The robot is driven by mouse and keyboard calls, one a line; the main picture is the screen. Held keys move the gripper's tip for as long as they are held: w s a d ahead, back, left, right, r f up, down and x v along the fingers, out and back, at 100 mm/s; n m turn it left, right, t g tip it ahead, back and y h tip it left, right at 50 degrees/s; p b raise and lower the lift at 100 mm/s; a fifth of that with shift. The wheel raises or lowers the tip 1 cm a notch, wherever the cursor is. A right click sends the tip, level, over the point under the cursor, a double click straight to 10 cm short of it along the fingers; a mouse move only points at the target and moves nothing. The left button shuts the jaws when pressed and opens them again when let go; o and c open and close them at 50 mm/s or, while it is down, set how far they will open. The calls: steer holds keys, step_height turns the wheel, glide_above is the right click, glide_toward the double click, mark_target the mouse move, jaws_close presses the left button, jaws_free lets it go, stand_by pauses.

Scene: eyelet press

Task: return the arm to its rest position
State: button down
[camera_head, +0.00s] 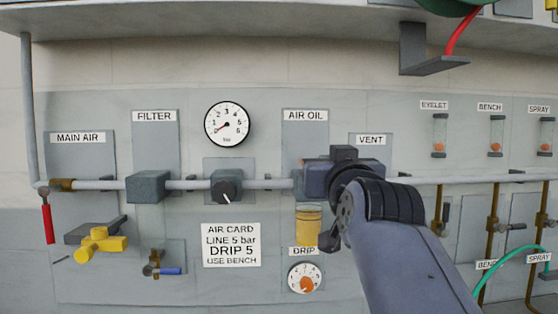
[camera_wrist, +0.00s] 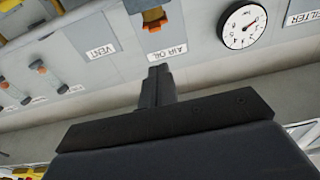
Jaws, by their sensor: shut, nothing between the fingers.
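My arm reaches up from the lower right in the head view, its wrist in front of the panel (camera_head: 185,105) between the AIR OIL and VENT labels. My gripper shows in the wrist view (camera_wrist: 158,72), its two dark fingers together with nothing between them. In the head view the fingers cannot be made out, and my wrist covers part of the pipe and the fittings there. The wrist view sees the panel upside down, with the AIR OIL label (camera_wrist: 168,51) just beyond the fingertips. I cannot tell whether the fingers touch anything.
A round gauge (camera_head: 228,124), a black regulator knob (camera_head: 227,190), a yellow-handled valve (camera_head: 98,243) and a red lever (camera_head: 47,223) lie to the left. The amber oil bowl (camera_head: 308,225) and DRIP dial (camera_head: 304,278) are close to my wrist. A bracket (camera_head: 425,62) juts out above right.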

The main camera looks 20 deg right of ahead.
steer(key=shift+s+a+f, duration=0.15)
steer(key=shift+s+f, duration=0.05)
steer(key=shift+s, duration=0.3)
steer(key=shift+w, duration=0.15)
steer(key=f+x, duration=0.1)
steer(key=x, duration=0.8)
steer(key=shift+w, duration=0.2)
steer(key=shift+f, duration=0.2)
